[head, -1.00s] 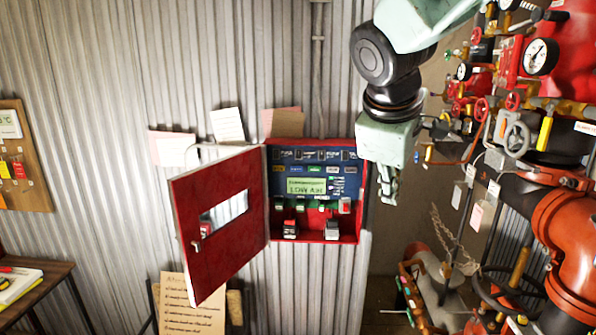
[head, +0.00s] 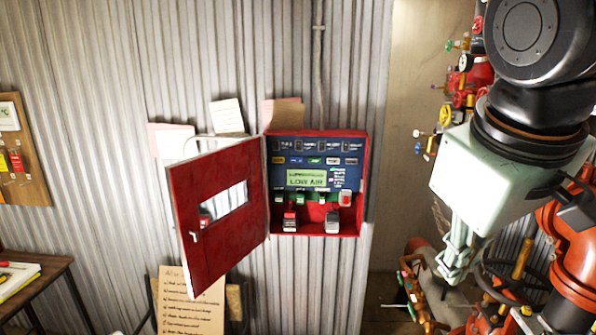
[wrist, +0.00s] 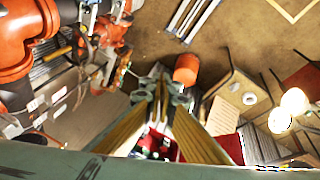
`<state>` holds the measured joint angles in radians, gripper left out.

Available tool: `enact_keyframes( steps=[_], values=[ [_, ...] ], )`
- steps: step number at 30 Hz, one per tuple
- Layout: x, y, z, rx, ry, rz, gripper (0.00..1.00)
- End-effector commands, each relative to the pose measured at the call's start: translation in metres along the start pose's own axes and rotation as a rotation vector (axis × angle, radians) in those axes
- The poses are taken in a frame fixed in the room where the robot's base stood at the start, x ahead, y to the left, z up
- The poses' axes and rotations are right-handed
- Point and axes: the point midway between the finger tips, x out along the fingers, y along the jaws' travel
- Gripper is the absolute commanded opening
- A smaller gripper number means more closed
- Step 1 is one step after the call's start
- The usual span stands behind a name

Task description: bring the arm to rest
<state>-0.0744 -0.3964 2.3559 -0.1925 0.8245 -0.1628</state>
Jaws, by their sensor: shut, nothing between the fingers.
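My gripper (head: 452,270) hangs from the arm at the right of the head view, pointing down, in front of the red pipework. Its fingers are together and hold nothing. In the wrist view my gripper (wrist: 160,92) shows at the centre, with the floor beyond it. The arm is clear of the red control panel (head: 362,185), which stands on the corrugated wall with its door (head: 218,258) swung open to the left. The panel's display (head: 307,178) reads "LOW AIR".
Red pipes and valves (head: 572,262) crowd the right side, close behind the arm. A wooden table (head: 45,285) stands at the lower left. A paper notice (head: 190,305) stands below the panel. The wall area left of the door is open.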

Motion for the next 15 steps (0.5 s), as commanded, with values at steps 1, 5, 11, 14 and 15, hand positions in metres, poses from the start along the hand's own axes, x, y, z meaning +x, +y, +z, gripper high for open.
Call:
enact_keyframes(
  steps=[1, 5, 11, 14, 15],
  values=[
    [0.000, -0.004, 0.012, 0.031, 0.001, -0.007, 0.00],
    [0.000, -0.017, 0.038, 0.111, 0.000, -0.032, 0.00],
    [0.001, -0.039, 0.077, 0.228, -0.005, -0.071, 0.00],
    [0.002, -0.049, 0.093, 0.278, -0.007, -0.088, 0.00],
    [0.002, -0.053, 0.099, 0.296, -0.009, -0.094, 0.00]
  ],
)
